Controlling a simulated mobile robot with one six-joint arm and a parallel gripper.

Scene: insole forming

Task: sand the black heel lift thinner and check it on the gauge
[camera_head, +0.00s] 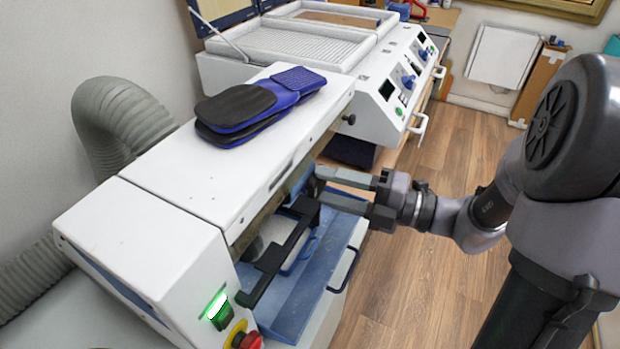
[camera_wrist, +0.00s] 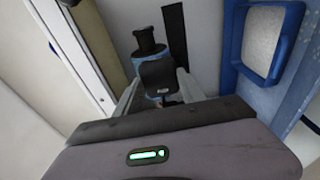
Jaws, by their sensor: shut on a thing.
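My gripper (camera_head: 321,185) reaches from the right into the open front of the white sanding machine (camera_head: 185,210). In the wrist view, my gripper (camera_wrist: 158,84) is shut on a small black piece (camera_wrist: 157,73), apparently the black heel lift. A black knob-like part on a blue body (camera_wrist: 148,42) shows just beyond it; I cannot tell whether they touch. In the head view the held piece is hard to separate from the dark parts at the fingertips. The sanding surface is mostly hidden under the machine's hood. I cannot make out the gauge.
A green-lit switch (camera_head: 217,306) and a red button (camera_head: 246,340) are on the machine's front. Blue-black insoles (camera_head: 237,107) lie on its top. A black bar (camera_head: 280,257) crosses the blue tray (camera_head: 297,306) below the opening. The wooden floor (camera_head: 410,300) is clear.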

